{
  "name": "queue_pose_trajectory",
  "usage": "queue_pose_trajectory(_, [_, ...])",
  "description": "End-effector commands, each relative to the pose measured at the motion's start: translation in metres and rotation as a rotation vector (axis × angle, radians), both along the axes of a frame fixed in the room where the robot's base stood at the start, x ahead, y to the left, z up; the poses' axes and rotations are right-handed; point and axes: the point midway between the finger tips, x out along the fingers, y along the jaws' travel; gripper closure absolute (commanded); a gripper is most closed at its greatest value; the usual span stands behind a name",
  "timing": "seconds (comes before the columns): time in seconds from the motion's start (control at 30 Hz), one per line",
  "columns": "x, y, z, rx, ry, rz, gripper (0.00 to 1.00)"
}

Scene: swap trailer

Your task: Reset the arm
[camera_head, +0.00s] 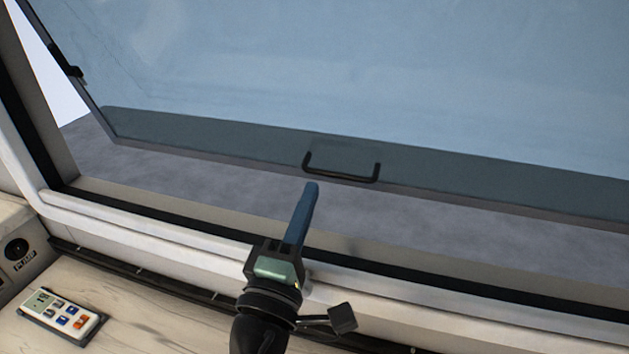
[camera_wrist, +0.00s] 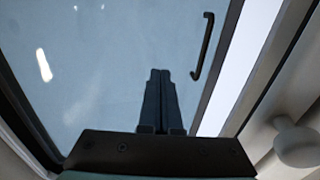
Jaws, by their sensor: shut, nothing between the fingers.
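My gripper (camera_head: 312,186) is shut, with nothing between its blue fingers. In the head view it reaches up over the window sill, its tip a little below the black handle (camera_head: 342,178) of the window and apart from it in the picture. In the wrist view the closed fingertips (camera_wrist: 160,74) point at the bluish window pane (camera_wrist: 100,60). The handle also shows there (camera_wrist: 203,46), to the right of the fingers and not held.
The window pane (camera_head: 380,70) is swung outward, with a gap below its lower edge. The white window frame (camera_head: 150,228) runs beneath. A remote control (camera_head: 65,315) lies on the wooden counter (camera_head: 150,300) at lower left. A pale knob (camera_wrist: 297,143) shows at right in the wrist view.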

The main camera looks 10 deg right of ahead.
Motion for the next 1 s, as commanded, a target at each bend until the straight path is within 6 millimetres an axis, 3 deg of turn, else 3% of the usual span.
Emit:
queue_pose_trajectory(0.07, [-0.003, 0.001, 0.003, 0.02, -0.013, 0.006, 1.0])
queue_pose_trajectory(0.17, [-0.004, 0.0, 0.027, 0.127, -0.085, 0.049, 1.0])
queue_pose_trajectory(0.27, [-0.007, -0.001, 0.071, 0.332, -0.222, 0.151, 1.0])
queue_pose_trajectory(0.33, [-0.013, 0.001, 0.111, 0.509, -0.34, 0.261, 1.0])
queue_pose_trajectory(0.47, [-0.037, 0.012, 0.186, 0.815, -0.539, 0.521, 1.0])
queue_pose_trajectory(0.6, [-0.076, 0.029, 0.257, 1.067, -0.685, 0.827, 1.0])
queue_pose_trajectory(0.77, [-0.136, 0.052, 0.321, 1.271, -0.76, 1.195, 1.0])
queue_pose_trajectory(0.8, [-0.135, 0.054, 0.34, 1.284, -0.752, 1.202, 1.0])
queue_pose_trajectory(1.0, [-0.132, 0.054, 0.395, 1.28, -0.747, 1.189, 1.0])
